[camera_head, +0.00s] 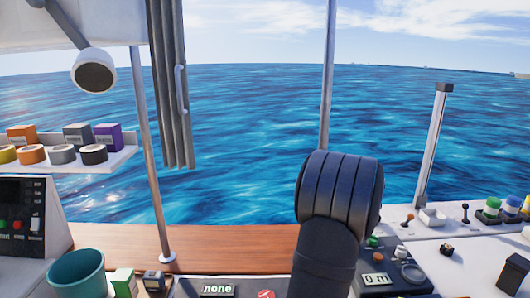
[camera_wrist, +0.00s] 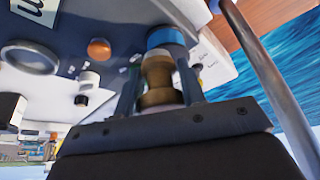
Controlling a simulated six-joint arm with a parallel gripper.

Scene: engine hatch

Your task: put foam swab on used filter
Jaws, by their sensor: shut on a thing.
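My gripper (camera_wrist: 158,70) is shut on a brown and tan rounded piece (camera_wrist: 158,82) in the wrist view. The piece sits between the two fingers, and its lower part is hidden by the gripper body. I cannot tell surely whether it is the foam swab. A blue round-topped thing (camera_wrist: 167,36) shows just beyond the fingertips; I cannot tell whether it touches the held piece. In the head view my dark arm hides the gripper and the held piece. I cannot make out the used filter in either view.
Coloured jars (camera_head: 492,206) stand at the far right. A teal cup (camera_head: 76,275) is at the lower left. A shelf (camera_head: 120,157) holds tape rolls and boxes. The wooden ledge (camera_head: 225,243) has clear room.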

